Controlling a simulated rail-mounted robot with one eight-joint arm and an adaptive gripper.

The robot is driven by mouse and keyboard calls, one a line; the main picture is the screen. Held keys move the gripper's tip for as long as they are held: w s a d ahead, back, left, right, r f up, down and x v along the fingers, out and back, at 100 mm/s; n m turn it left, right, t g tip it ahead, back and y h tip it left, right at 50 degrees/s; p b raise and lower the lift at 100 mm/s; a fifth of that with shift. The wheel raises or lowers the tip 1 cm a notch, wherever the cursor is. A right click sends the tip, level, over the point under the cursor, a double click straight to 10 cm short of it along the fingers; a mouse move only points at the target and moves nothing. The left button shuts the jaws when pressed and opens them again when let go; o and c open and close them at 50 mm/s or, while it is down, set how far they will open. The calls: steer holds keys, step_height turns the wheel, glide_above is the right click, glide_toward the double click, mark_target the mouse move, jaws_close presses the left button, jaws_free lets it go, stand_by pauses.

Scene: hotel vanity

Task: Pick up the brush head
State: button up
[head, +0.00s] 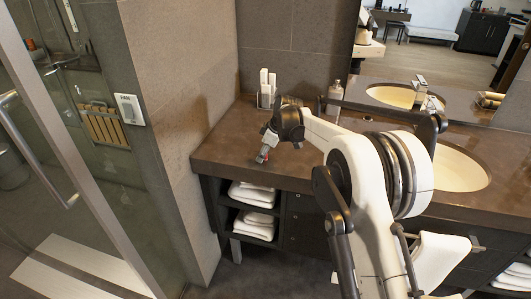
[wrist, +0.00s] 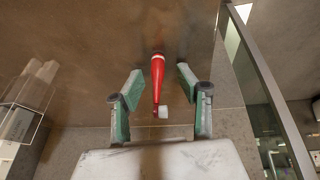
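The brush head appears as a slim red piece (wrist: 157,76) with a small white block at its lower end, on the brown counter in the wrist view. A bit of red, likely the same piece, shows in the head view (head: 265,151) near the counter's front edge. My gripper (wrist: 159,74) is open, its green-padded fingers on either side of the red piece with a gap on both sides. In the head view my gripper (head: 265,153) points down at the counter; the arm and fingers partly hide the brush head.
A clear holder with white items (head: 267,88) stands at the back of the counter, and shows at left in the wrist view (wrist: 22,112). A bottle (head: 335,96) stands near the mirror. A sink (head: 460,170) is at right. A wall and glass door (head: 85,130) bound the left.

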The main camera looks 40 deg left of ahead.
steer(key=c, duration=0.7)
steer(key=shift+r, duration=0.15)
